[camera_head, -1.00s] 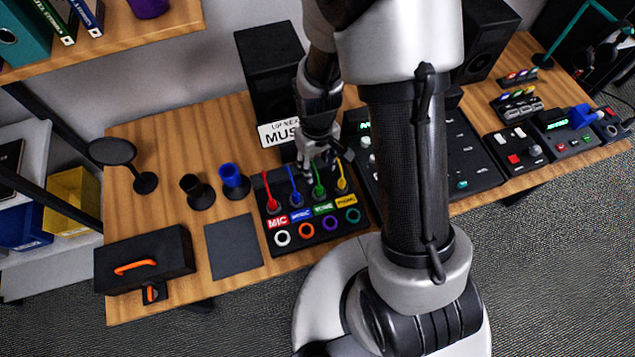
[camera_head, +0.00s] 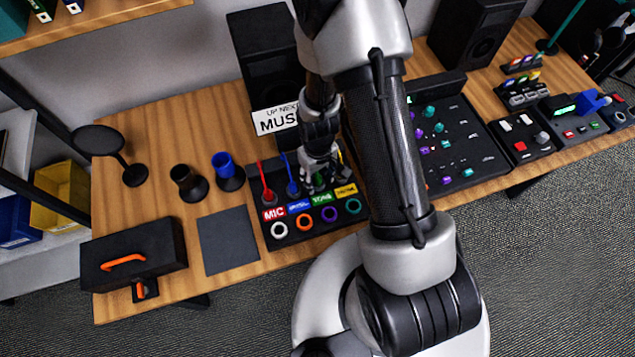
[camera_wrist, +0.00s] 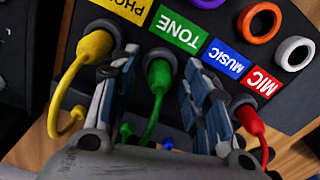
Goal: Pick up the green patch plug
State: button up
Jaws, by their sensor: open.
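The green patch plug (camera_wrist: 160,75) sits in the black patch panel (camera_head: 275,240) beside the green TONE label (camera_wrist: 176,30), its cable curving away below it in the wrist view. My gripper (camera_wrist: 165,85) is open, with one finger on each side of the green plug. I cannot tell whether either finger touches it. In the head view my gripper (camera_head: 317,178) is low over the panel and hides most of the green plug.
The yellow plug (camera_wrist: 95,45) stands close beside one finger, and the red plug (camera_wrist: 248,115) stands beyond the other. The blue plug is mostly hidden behind that finger in the wrist view. Coloured ring sockets (camera_head: 304,222) line the panel's front. A MUSIC sign (camera_head: 275,120) stands behind.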

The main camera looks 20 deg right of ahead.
jog(key=shift+f, duration=0.1)
jog(key=shift+c, duration=0.3)
grip_shut()
